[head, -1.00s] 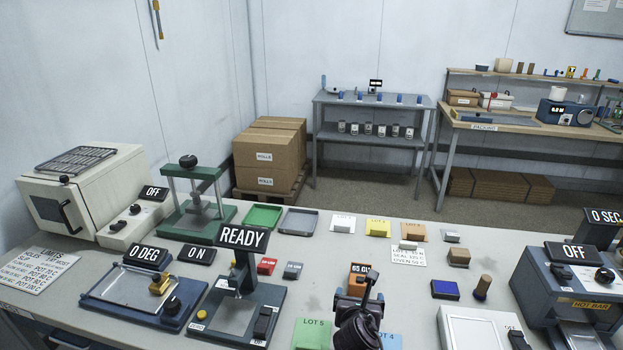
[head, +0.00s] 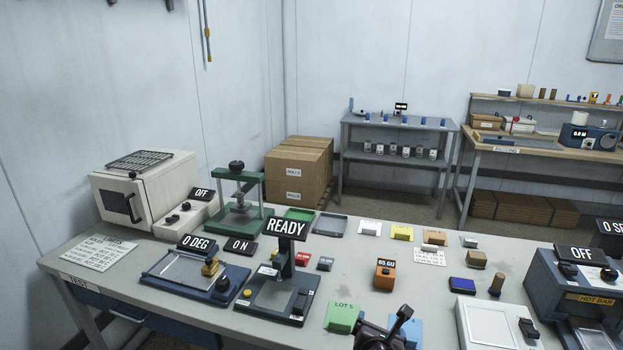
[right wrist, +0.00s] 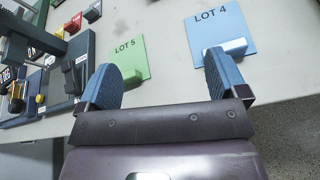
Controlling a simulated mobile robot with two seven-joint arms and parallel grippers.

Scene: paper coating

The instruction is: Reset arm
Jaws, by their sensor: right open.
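My right gripper (right wrist: 162,82) is open and empty in the right wrist view, its two blue pads wide apart. Its fingertips are near the table's front edge, around the green LOT 5 card (right wrist: 130,60) and the blue LOT 4 card (right wrist: 222,35). A small white-topped block lies on the LOT 4 card. In the head view, part of my right arm (head: 385,335) shows at the bottom, in front of the LOT 5 card (head: 342,317) and covering part of the LOT 4 card (head: 410,332). My left gripper is not in view.
The table holds a READY press (head: 280,290), a 0 DEG device (head: 190,272), a green press (head: 238,195), a white oven (head: 125,195), an orange 65 GU meter (head: 386,273) and a HOT BAR machine (head: 575,290). Bare tabletop (head: 345,262) lies left of the meter.

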